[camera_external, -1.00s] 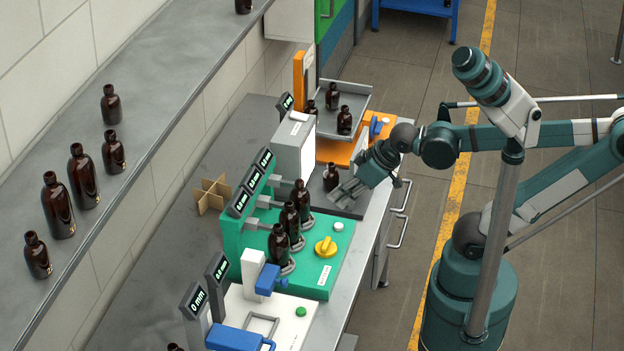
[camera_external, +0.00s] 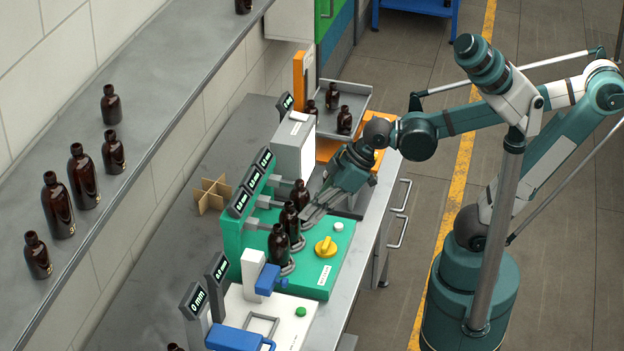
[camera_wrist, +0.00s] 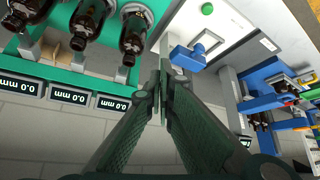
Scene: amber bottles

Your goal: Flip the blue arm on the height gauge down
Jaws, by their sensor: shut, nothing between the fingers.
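A white gauge station (camera_external: 286,318) stands at the front of the bench in the external view, with a blue arm (camera_external: 267,280) beside a white post. A second, larger blue part (camera_external: 238,340) sits lower, cut by the frame edge. I cannot tell which one the task means. In the wrist view a blue arm (camera_wrist: 186,58) shows beyond my fingertips on the white plate. My gripper (camera_external: 310,214) is shut and empty, over the green station beside the amber bottles; its fingers meet in the wrist view (camera_wrist: 163,82).
The green station (camera_external: 321,272) holds several amber bottles (camera_external: 279,245) and a yellow knob (camera_external: 325,247). A white box (camera_external: 294,147) and a metal tray (camera_external: 357,99) stand behind. Displays (camera_external: 195,301) rise left of the white station. A cardboard divider (camera_external: 211,195) sits on the bench.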

